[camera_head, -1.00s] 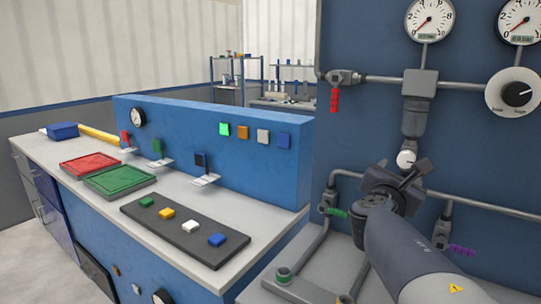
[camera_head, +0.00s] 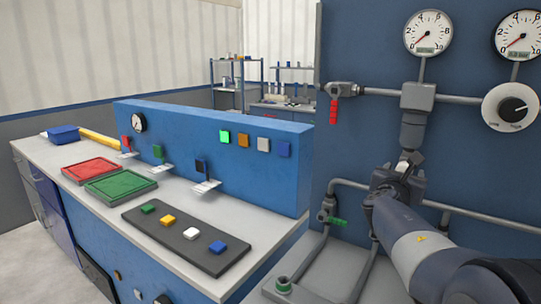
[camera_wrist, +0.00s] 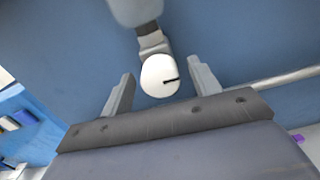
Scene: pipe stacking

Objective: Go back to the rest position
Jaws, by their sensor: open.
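My gripper (camera_head: 404,165) is in front of the blue wall panel, just below the grey pipe fitting (camera_head: 413,130). In the wrist view its two fingers stand apart, with the open gap (camera_wrist: 161,78) between them. A round white knob (camera_wrist: 160,75) with a dark mark shows in that gap. I cannot tell whether the fingers are beside the knob or short of it. No contact shows. In the head view the knob is mostly hidden by my gripper. My arm reaches in from the lower right.
Pipes (camera_head: 380,92), a red valve handle (camera_head: 333,110), a green handle (camera_head: 338,222), gauges (camera_head: 428,34) and a dial (camera_head: 510,107) surround my gripper. The wrist view shows a purple handle (camera_wrist: 299,138). A workbench with red (camera_head: 92,170) and green (camera_head: 120,187) trays stands left.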

